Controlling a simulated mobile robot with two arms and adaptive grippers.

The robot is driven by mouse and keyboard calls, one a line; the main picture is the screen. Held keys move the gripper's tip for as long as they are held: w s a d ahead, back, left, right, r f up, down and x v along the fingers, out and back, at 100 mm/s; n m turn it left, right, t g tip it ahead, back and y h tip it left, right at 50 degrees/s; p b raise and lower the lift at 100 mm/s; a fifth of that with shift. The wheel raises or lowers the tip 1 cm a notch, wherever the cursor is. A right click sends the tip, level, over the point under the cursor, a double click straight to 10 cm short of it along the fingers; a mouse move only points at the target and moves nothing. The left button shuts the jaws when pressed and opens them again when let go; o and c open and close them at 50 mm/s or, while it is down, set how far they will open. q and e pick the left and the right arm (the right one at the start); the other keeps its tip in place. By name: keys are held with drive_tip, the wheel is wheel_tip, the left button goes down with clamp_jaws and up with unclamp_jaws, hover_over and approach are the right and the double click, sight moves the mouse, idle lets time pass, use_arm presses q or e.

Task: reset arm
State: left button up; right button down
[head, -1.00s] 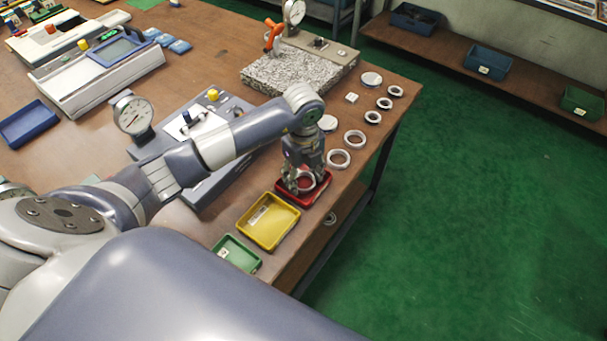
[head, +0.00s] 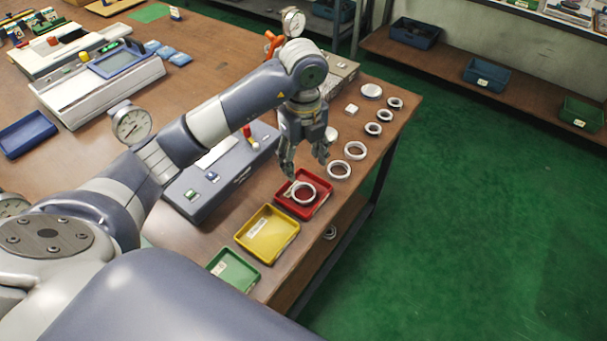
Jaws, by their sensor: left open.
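My left gripper (head: 305,160) is open and empty, with its fingers pointing down. It is above the table, a little above and behind the red tray (head: 316,206). A silver bearing ring (head: 292,192) lies in the red tray, apart from the fingers. Several other rings stand in a row toward the back right corner, among them a larger ring (head: 339,170) and another (head: 355,151) to the right of the gripper. My right gripper is not in view.
A yellow tray (head: 293,238) and a green tray (head: 252,283) sit along the table's front edge. A grey device (head: 200,203) and a dial gauge (head: 131,122) stand left, near my forearm. An orange-clamped gauge stand is partly hidden behind my arm. Green floor lies beyond the right edge.

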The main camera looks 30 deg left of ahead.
use_arm(q)
drive_tip(key=shift+r, duration=0.8)
drive_tip(key=shift+r, duration=0.1)
